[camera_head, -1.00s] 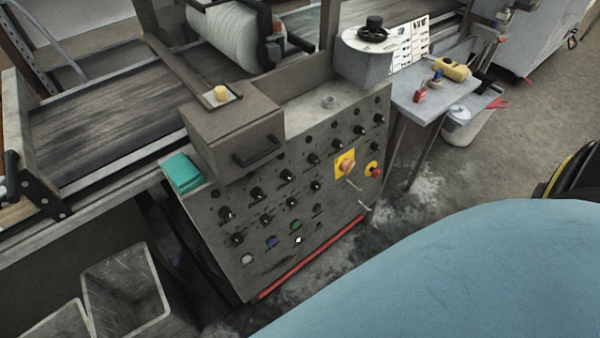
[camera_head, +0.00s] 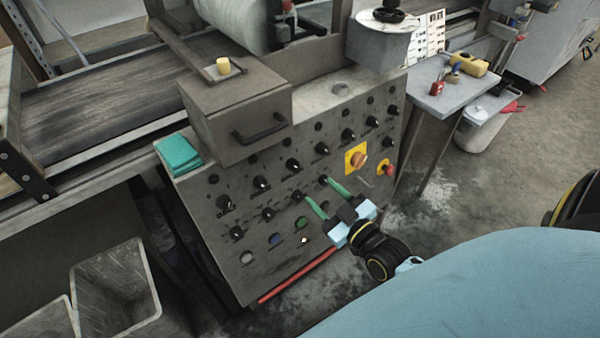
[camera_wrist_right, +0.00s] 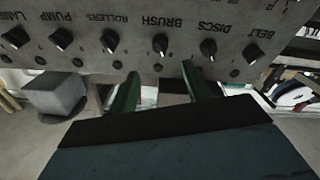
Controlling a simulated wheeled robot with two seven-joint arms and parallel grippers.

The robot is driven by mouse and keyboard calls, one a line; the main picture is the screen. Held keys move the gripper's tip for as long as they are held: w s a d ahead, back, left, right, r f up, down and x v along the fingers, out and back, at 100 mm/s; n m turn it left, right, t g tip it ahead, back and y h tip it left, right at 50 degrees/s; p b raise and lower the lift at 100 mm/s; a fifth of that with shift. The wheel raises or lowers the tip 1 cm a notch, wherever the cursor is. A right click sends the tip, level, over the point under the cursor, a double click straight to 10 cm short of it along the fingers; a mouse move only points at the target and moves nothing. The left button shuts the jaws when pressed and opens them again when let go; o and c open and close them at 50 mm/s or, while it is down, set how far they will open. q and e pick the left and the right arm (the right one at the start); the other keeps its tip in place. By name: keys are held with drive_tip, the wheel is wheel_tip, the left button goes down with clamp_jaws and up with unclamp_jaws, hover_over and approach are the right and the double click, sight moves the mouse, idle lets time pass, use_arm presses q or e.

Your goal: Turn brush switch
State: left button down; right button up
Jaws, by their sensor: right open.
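The BRUSH switch is a black knob (camera_wrist_right: 160,43) with a pale pointer mark, beside its BRUSH label, upside down in the right wrist view. In the head view it appears to be the third knob from the left in the upper row (camera_head: 292,164). My right gripper (camera_head: 320,193) is open and empty, with green fingers pointing at the control panel (camera_head: 205,240). In the wrist view its fingertips (camera_wrist_right: 160,75) lie to either side of the BRUSH knob's line, short of the knob. My left gripper is out of view.
DISCS (camera_wrist_right: 208,48) and ROLLERS (camera_wrist_right: 110,40) knobs flank the BRUSH knob. A yellow-backed switch (camera_head: 356,159) and red button (camera_head: 387,168) are at the panel's right. A handled box (camera_head: 240,110) and green cloth (camera_head: 178,154) are above.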

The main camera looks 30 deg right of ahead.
sight(298, 169)
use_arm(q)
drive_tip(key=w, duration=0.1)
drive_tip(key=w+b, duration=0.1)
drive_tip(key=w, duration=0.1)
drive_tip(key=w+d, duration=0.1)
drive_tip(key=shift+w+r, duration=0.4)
use_arm(e)
drive_tip(key=w, duration=0.9)
drive_tip(key=shift+w+a, duration=0.25)
drive_tip(key=shift+a, duration=0.1)
drive_tip(key=c, duration=1)
